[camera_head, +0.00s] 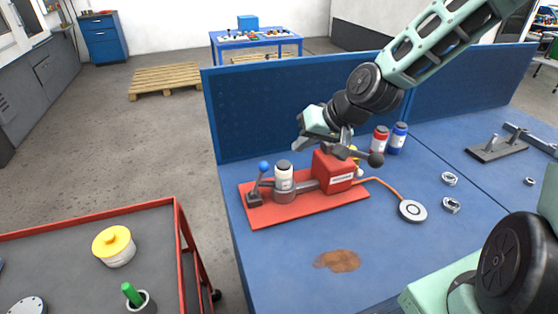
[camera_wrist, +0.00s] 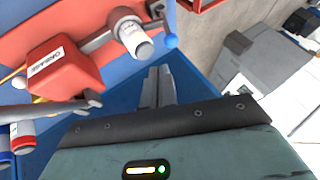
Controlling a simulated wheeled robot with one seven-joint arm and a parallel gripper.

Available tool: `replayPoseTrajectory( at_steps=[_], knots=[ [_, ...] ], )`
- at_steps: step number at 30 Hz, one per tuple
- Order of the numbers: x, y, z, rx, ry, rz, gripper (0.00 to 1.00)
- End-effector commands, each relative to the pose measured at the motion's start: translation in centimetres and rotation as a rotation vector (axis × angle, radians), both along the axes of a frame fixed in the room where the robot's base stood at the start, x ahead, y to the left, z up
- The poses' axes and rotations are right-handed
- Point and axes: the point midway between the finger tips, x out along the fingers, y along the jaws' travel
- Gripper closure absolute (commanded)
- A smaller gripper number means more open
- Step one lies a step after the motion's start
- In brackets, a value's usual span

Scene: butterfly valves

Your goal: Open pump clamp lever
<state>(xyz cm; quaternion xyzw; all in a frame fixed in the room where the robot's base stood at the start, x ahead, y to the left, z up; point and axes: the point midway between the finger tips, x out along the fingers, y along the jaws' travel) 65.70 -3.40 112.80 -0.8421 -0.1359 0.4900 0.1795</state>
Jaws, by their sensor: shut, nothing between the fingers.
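The red pump (camera_head: 334,168) stands on a red base plate (camera_head: 250,218) on the blue bench. A small upright lever with a blue ball knob (camera_head: 263,166) stands at the plate's left end; the ball also shows in the wrist view (camera_wrist: 171,41). A grey bar lever with a dark knob (camera_head: 375,160) crosses the pump top; it also shows in the wrist view (camera_wrist: 50,108). I cannot tell which is the clamp lever. A white cartridge (camera_head: 284,178) stands between pump and blue-knobbed lever. My gripper (camera_wrist: 160,72) is shut and empty, apart from the blue knob.
Blue panels (camera_head: 285,108) back the bench. Red and blue bottles (camera_head: 398,138) stand right of the pump. An orange hose runs to a grey disc (camera_head: 412,211). A brown stain (camera_head: 338,261) marks the bench front. A red-framed cart (camera_head: 60,245) stands at left.

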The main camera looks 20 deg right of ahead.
Motion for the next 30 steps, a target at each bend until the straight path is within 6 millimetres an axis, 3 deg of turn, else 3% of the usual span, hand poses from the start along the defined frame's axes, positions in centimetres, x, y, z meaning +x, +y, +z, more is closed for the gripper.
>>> replayPoseTrajectory(
  at_steps=[18, 30],
  knots=[
    [3.9, 3.4, -6.3, 0.001, 0.003, 0.001, 1.00],
    [4.7, 3.9, -7.6, -0.002, 0.000, 0.000, 1.00]
  ],
)
